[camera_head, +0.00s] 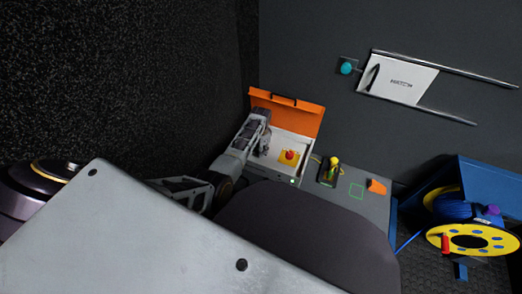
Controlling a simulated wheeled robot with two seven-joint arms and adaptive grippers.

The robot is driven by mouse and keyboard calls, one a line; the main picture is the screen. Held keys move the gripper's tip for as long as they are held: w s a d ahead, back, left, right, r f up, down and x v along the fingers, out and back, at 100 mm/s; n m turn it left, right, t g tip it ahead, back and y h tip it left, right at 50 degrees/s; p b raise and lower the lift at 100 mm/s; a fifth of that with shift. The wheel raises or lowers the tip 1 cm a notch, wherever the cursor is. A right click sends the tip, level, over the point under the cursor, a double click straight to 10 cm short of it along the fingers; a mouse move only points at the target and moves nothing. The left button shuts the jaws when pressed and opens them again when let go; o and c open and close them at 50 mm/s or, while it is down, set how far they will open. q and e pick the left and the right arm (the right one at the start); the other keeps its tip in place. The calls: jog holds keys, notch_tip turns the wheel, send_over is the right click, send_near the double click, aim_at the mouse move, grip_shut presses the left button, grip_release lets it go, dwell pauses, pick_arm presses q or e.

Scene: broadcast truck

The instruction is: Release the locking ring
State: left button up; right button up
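No part that I can clearly make out as a locking ring shows. An open case (293,146) with a raised orange lid stands on the grey counter. Inside it is a red knob (290,155) on a yellow square plate. My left gripper (264,148) is over the left part of the case, left of the red knob; its fingers are too small to tell if they are open or touching anything. A dark device with a yellow knob (334,161) sits on the counter right of the case. My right gripper is not in view.
A green outlined square (356,191) and an orange piece (376,187) are on the counter (340,188). A cable reel (468,240) stands at right by a blue cabinet (490,185). A white panel on rails (400,80) and a teal knob (346,68) are on the wall.

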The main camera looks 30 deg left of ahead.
pick_arm(q)
jog(key=shift+c, duration=0.5)
grip_shut()
